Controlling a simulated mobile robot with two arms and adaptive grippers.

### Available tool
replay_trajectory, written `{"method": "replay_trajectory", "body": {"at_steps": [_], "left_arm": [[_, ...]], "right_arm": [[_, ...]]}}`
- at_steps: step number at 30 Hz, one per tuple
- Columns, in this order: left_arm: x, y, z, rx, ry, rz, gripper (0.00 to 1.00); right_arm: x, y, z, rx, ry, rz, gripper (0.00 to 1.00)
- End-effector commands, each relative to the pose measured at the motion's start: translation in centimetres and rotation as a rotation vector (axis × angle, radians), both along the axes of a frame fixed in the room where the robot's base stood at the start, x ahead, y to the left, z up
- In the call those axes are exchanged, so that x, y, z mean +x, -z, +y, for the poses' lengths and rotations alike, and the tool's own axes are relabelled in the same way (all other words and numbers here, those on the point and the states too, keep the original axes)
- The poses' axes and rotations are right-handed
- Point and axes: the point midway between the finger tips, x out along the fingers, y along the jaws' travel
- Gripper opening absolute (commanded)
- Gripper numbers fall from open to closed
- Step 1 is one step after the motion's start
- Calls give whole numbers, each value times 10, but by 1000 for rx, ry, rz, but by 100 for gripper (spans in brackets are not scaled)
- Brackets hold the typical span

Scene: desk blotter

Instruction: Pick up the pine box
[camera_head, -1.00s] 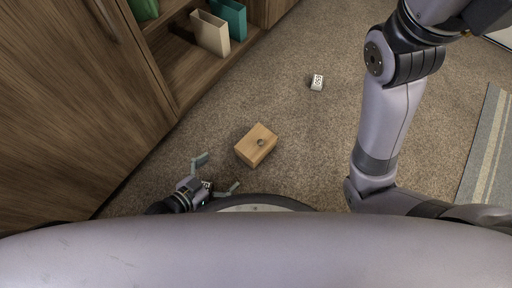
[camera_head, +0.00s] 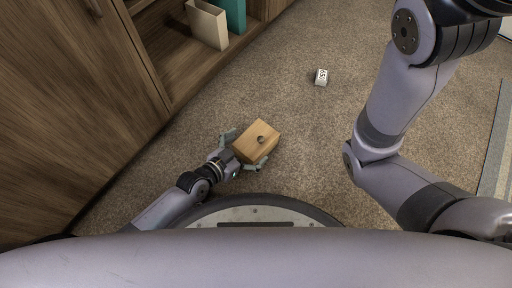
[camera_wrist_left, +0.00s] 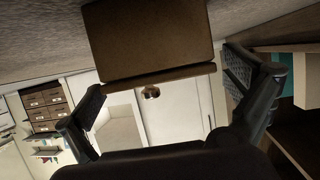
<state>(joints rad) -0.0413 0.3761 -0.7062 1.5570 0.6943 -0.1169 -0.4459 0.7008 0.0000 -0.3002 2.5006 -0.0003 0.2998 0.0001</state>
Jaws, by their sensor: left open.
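The pine box (camera_head: 259,137) is a small light-wood box with a round dark knob on top, lying on the carpet left of centre in the head view. My left gripper (camera_head: 246,149) is open at the box's near left side, one finger along its left side and the other along its near right side. In the left wrist view the box (camera_wrist_left: 150,38) shows dark at the top, ahead of and between the open fingers of my left gripper (camera_wrist_left: 165,92). Whether the fingers touch it cannot be told. My right arm shows on the right; its gripper is out of view.
A wooden cabinet (camera_head: 75,95) stands along the left, with a cream holder (camera_head: 208,25) and a teal holder (camera_head: 233,14) on its open shelf. A small white marked block (camera_head: 321,77) lies on the carpet beyond the box. Carpet right of the box is clear.

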Motion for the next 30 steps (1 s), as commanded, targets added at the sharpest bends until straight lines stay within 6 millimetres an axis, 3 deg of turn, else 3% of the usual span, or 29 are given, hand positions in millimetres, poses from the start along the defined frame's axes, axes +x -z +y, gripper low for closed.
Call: {"method": "replay_trajectory", "body": {"at_steps": [3,13,30], "left_arm": [[11,9,-9,-1,-2,-1,100],[14,8,-12,1,0,1,99],[14,8,-12,1,-1,0,61]], "right_arm": [[0,14,0,-1,0,0,0],[0,14,0,-1,0,0,0],[0,14,0,-1,0,0,0]]}}
